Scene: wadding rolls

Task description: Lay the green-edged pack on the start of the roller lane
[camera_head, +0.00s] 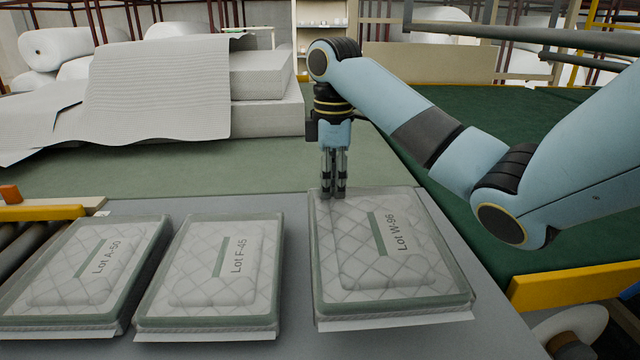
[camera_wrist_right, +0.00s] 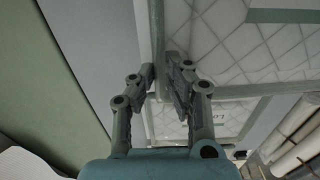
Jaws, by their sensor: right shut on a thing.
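Three clear-wrapped quilted packs with green edges lie on the grey table: Lot A-50 (camera_head: 95,272), Lot F-45 (camera_head: 215,270) and, on the right, Lot W-96 (camera_head: 390,262). My right gripper (camera_head: 333,194) points down at the far left edge of the Lot W-96 pack and is shut on that edge. In the right wrist view the fingers (camera_wrist_right: 160,82) sit either side of the edge of this pack (camera_wrist_right: 235,40). The roller lane (camera_head: 18,245) shows partly at the left edge. My left gripper is out of view.
The grey table (camera_head: 300,345) has narrow gaps between packs. An orange-yellow rail (camera_head: 40,212) borders the roller lane. White sheet stacks (camera_head: 265,105) and rolls (camera_head: 60,48) stand behind on the green surface. A yellow bar (camera_head: 570,285) lies at the right.

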